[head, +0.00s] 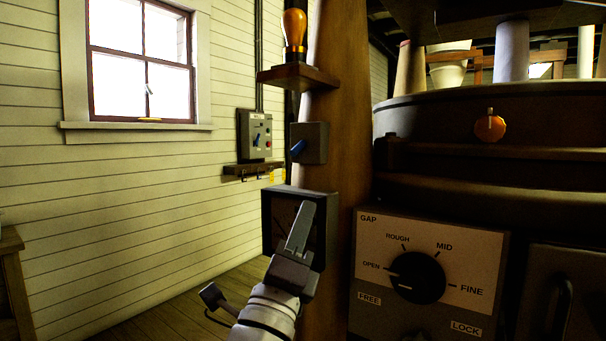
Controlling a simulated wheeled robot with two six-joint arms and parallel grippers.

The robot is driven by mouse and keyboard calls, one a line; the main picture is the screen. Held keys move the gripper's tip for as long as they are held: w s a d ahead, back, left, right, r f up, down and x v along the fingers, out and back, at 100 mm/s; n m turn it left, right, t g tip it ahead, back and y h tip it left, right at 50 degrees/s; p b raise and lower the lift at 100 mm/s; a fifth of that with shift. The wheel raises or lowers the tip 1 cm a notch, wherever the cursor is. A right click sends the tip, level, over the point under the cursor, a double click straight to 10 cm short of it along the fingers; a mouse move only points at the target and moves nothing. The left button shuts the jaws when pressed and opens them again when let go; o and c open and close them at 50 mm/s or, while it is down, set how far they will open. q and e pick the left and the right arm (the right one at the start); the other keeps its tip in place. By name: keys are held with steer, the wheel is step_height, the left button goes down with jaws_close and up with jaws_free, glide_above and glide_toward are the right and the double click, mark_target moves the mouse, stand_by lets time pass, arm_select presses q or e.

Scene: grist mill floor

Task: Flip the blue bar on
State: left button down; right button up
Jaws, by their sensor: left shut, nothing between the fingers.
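The blue bar (298,147) is a short lever on a small dark box (315,142) fixed to the wooden post. It sticks out on the box's left side and slants, its lower end toward the left. My left gripper (306,209) is shut and empty, pointing up. In the picture it lies below the box, apart from the bar, and covers part of a square framed gauge (268,222) on the post. My right gripper is not in view.
An orange knob (489,126) sits on the round casing above. A shelf (298,77) with an amber lamp (294,27) is above the box. A grey control box (255,135) hangs on the left wall.

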mark_target(298, 148)
arm_select(q)
steer(key=w+r, duration=0.2)
steer(key=w+r+p, duration=0.1)
steer(key=w+r, duration=0.1)
steer(key=w, duration=0.1)
steer(key=w+r, duration=0.3)
steer(key=shift+w+d+p, duration=0.2)
steer(key=shift+w+p, duration=0.05)
steer(key=shift+p, duration=0.15)
steer(key=shift+w+a+r, duration=0.15)
steer(key=shift+a+r, duration=0.2)
